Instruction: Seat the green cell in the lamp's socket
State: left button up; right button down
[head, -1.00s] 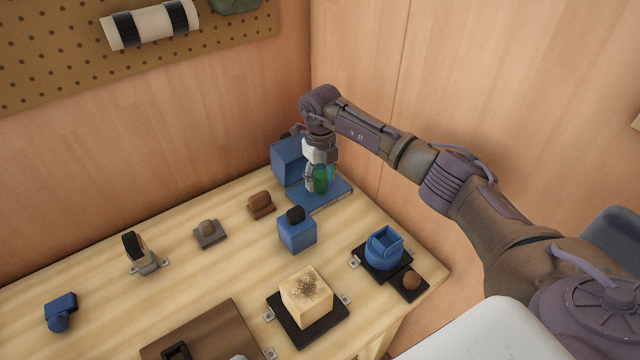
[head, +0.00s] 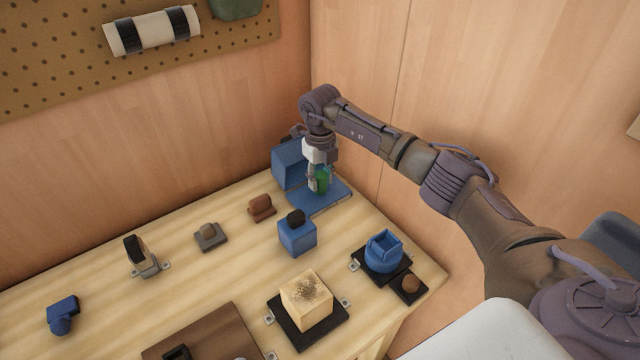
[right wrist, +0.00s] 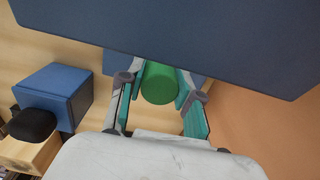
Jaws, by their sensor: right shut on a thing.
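The green cell (head: 322,181) is at the back right corner of the table, over the base plate of a blue fixture (head: 329,196). My right gripper (head: 318,182) points down and is shut on the cell, a finger on each side. In the right wrist view the cell (right wrist: 159,84) shows as a green round end between the teal finger pads. I cannot tell whether its lower end touches the plate. No socket opening shows at the cell, and I cannot tell for sure which fixture is the lamp. My left gripper is out of view.
The fixture's upright blue box (head: 288,163) stands close left of the gripper, with the wall behind. A blue block with a black knob (head: 297,235), a brown part (head: 261,206), a round blue holder (head: 382,255) and a wooden cube (head: 306,299) stand nearer.

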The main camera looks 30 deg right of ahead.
aim_at(320, 174)
jog(key=shift+r+p, duration=0.3)
jog(key=shift+r, duration=0.25)
jog(key=shift+r+p, duration=1.7)
jog(key=shift+r, duration=0.8)
jog(key=shift+a, duration=0.1)
